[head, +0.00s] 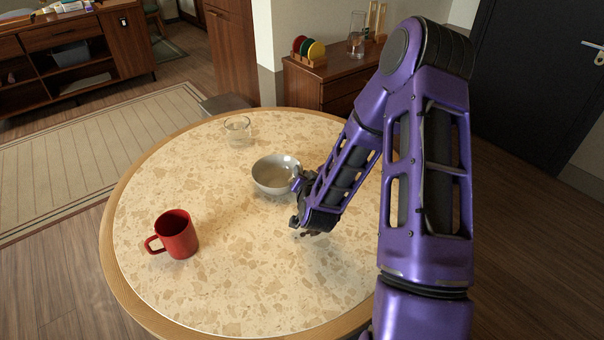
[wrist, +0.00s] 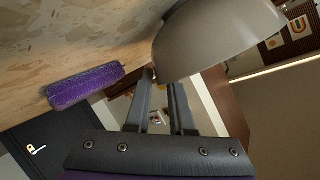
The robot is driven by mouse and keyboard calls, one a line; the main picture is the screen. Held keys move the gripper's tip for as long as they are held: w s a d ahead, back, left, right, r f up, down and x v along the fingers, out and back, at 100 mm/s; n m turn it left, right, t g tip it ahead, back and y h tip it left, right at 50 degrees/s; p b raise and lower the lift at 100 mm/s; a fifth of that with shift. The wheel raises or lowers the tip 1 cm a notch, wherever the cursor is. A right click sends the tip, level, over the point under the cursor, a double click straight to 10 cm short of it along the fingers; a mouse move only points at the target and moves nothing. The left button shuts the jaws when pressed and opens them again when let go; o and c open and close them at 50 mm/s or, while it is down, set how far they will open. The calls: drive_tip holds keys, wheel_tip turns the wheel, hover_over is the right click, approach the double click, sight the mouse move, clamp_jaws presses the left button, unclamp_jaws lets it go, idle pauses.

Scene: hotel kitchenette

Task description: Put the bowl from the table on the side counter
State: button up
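The grey bowl (head: 272,181) is upright at the middle of the round table (head: 220,290); I cannot tell whether it touches the tabletop. My gripper (head: 296,187) is at the bowl's right side. In the wrist view the bowl (wrist: 215,42) fills the top, and my gripper's fingers (wrist: 160,76) reach its edge. A small gap shows between the fingers. One fingertip is partly hidden by the bowl, so I cannot tell whether they clamp its wall. A low wooden counter (head: 305,82) stands behind the table.
A red mug (head: 177,236) stands at the table's front left and a clear glass (head: 238,130) at its back. A rack of coloured discs (head: 308,50) and a glass pitcher (head: 356,38) stand on the counter, with some bare top between. A wooden shelf unit (head: 60,60) is far left.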

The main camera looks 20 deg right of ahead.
drive_tip(key=shift+o, duration=0.8)
drive_tip(key=shift+r, duration=0.1)
drive_tip(key=shift+s+r+p, duration=0.15)
drive_tip(key=shift+r+p, duration=0.05)
drive_tip(key=shift+p, duration=0.1)
drive_tip(key=p+v, duration=0.5)
drive_tip(key=v, duration=0.5)
drive_tip(key=shift+o, duration=0.2)
drive_tip(key=p+v, duration=0.1)
drive_tip(key=p, duration=0.3)
drive_tip(key=shift+s, duration=0.3)
